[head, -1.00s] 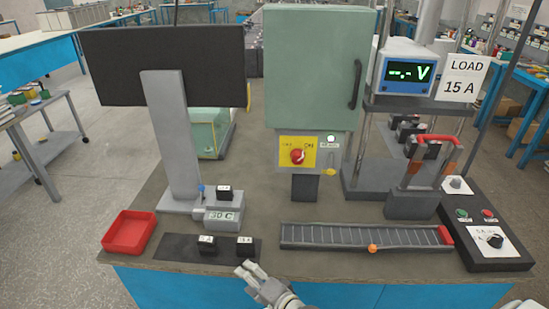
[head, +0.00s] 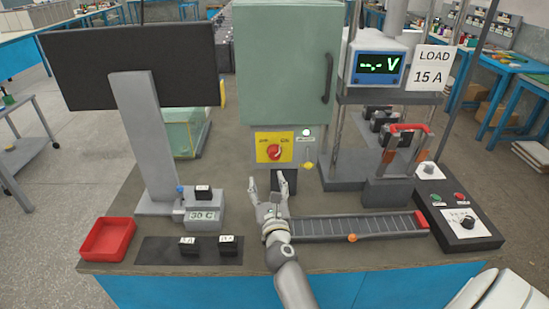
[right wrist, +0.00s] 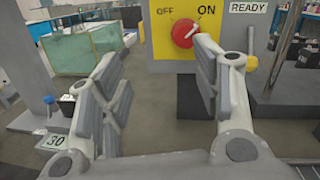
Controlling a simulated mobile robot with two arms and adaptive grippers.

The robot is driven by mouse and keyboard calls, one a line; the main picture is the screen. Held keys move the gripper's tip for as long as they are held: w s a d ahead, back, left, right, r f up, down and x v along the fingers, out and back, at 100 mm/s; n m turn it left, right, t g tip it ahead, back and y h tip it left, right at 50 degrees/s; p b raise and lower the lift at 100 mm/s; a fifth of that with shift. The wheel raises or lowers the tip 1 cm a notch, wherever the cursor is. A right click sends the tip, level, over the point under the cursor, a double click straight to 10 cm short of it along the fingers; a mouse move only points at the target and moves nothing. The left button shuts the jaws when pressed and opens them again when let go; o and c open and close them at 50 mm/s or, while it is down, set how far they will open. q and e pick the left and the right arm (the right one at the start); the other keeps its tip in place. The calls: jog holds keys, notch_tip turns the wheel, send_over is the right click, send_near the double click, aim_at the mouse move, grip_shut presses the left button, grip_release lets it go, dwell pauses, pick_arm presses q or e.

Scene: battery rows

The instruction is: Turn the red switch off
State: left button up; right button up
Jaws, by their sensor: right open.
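The red switch (head: 274,152) is a round knob on a yellow plate (head: 262,139) under the green cabinet. In the right wrist view the red switch (right wrist: 184,33) has its pointer turned up and right, toward the word ON; OFF is printed at the left. My right gripper (head: 267,184) is in front of and below the switch, fingers pointing at the cabinet. In the right wrist view my right gripper (right wrist: 157,62) is open and empty, with the switch beyond and above its fingers, apart from them. My left gripper is not in view.
The green cabinet (head: 285,60) stands above the switch, with a READY label (right wrist: 248,7) beside the plate. A monitor (head: 130,65) and red tray (head: 107,239) are at left. A roller track (head: 345,228) lies right of my arm. A load rig with a voltmeter (head: 377,65) stands further right.

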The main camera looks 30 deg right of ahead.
aim_at(275, 156)
jog(key=w+d+m, duration=0.1)
jog(key=w+d, duration=0.1)
jog(key=w, duration=0.1)
jog(key=w+d+m+g, duration=0.1)
jog(key=w+d+m, duration=0.1)
jog(key=w+d, duration=0.1)
jog(key=w+d+m+h, duration=0.1)
jog(key=w+d+m, duration=0.1)
jog(key=w+d, duration=0.1)
jog(key=shift+w+d+r+g+b, duration=0.15)
jog(key=shift+d+g+b, duration=0.1)
jog(key=shift+g+b, duration=0.05)
jog(key=c, duration=1)
